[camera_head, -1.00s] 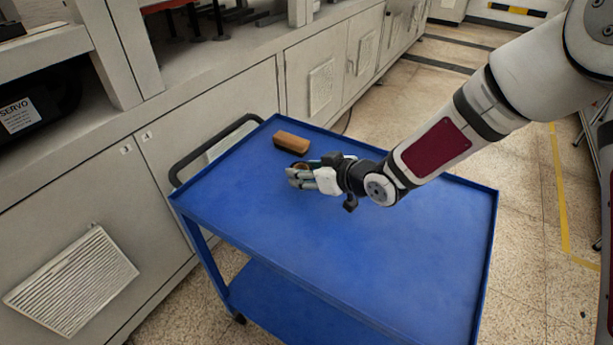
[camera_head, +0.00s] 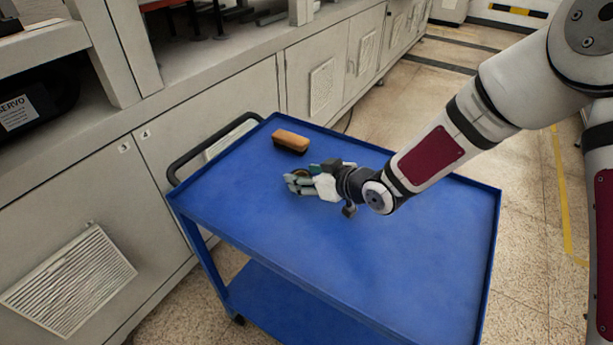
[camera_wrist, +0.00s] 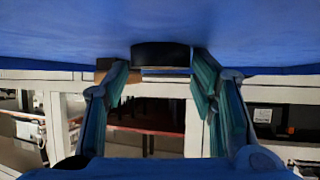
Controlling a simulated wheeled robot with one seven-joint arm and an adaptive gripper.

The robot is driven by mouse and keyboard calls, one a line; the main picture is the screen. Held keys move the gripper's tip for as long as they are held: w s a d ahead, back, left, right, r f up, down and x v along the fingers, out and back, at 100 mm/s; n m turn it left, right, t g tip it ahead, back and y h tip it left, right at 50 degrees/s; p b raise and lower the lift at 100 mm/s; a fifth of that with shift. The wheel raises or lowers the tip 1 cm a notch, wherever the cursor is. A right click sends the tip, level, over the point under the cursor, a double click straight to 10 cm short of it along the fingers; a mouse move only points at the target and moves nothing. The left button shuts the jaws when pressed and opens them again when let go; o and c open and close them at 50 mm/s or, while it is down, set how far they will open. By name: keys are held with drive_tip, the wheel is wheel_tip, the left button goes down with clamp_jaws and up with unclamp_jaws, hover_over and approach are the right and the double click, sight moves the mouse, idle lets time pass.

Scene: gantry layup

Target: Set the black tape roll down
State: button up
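The black tape roll (camera_wrist: 160,55) is between my fingertips in the wrist view, close against the blue tray surface. Its sides meet or nearly meet both fingers. In the head view the roll (camera_head: 301,174) is mostly hidden by the fingers, with a bit of brown inner ring showing. My gripper (camera_head: 298,183) is low over the blue cart top (camera_head: 400,255), towards its far left part. It appears shut on the roll. I cannot tell for sure whether the roll fully rests on the tray.
A wooden-backed brush (camera_head: 291,141) with dark bristles lies on the tray behind my gripper, near the far edge. The tray has a raised rim, and a black handle (camera_head: 190,162) is at its left. The front and right of the tray are clear. Grey cabinets (camera_head: 230,120) stand behind.

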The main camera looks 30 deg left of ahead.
drive_tip(key=shift+o, duration=0.2)
drive_tip(key=shift+s+d+f, duration=0.2)
drive_tip(key=shift+s+f, duration=0.05)
drive_tip(key=shift+f, duration=0.4)
drive_tip(key=shift+r+p, duration=0.4)
drive_tip(key=v, duration=0.4)
drive_tip(key=p+v, duration=0.1)
drive_tip(key=v, duration=0.3)
drive_tip(key=r+v, duration=0.1)
drive_tip(key=v, duration=0.3)
drive_tip(key=shift+w+a+r+p, duration=0.1)
drive_tip(key=shift+a+p, duration=0.05)
drive_tip(key=shift+p, duration=0.2)
drive_tip(key=shift+w, duration=0.1)
